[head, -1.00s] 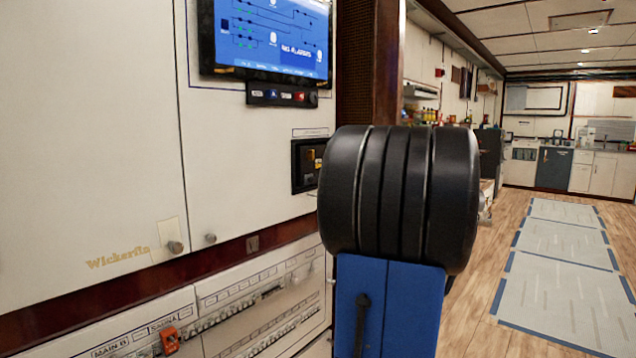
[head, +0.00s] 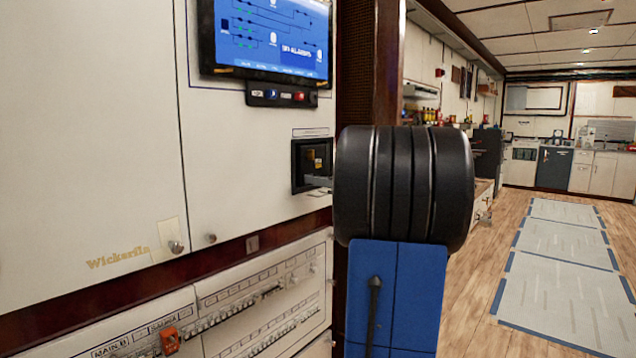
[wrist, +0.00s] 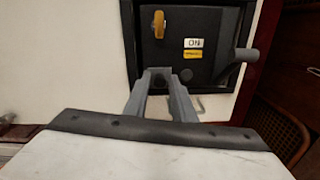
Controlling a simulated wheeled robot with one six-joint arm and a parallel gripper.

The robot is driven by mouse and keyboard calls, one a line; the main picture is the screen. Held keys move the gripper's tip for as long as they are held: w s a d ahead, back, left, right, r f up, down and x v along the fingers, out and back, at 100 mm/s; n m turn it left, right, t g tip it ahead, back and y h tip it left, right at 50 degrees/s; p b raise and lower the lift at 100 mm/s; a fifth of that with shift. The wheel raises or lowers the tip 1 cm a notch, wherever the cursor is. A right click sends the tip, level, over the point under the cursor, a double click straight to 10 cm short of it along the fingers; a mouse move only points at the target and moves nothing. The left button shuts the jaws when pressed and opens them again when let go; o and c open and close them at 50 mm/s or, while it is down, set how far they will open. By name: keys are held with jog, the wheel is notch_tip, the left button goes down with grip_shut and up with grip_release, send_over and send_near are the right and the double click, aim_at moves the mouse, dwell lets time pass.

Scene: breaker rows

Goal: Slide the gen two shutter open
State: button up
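A dark square panel (head: 311,163) is set in the white cabinet front, below the screen. In the wrist view the panel (wrist: 190,40) shows a yellow knob (wrist: 158,24), an ON label (wrist: 195,43), a yellow label below it and a grey handle (wrist: 238,62) at its right side. I cannot make out a separate shutter or a gen two marking. My gripper (wrist: 160,80) is at the panel's lower edge, left of the grey handle. Its fingers stand apart with a small grey block between their tips; whether they clamp it is unclear. In the head view my arm hides most of the gripper.
A screen (head: 268,38) with a row of buttons (head: 282,94) is above the panel. Breaker rows (head: 262,300) and an orange item (head: 170,340) are below. A brown post (head: 372,62) stands right of the cabinet.

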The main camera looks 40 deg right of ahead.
grip_shut()
jog(key=shift+w+d, duration=0.2)
jog(key=shift+d, duration=2.1)
jog(key=shift+o, duration=2.2)
grip_release()
jog(key=shift+d, duration=0.1)
jog(key=shift+s, duration=0.1)
jog(key=s, duration=1.7)
jog(key=shift+d, duration=0.4)
jog(key=shift+s, duration=0.1)
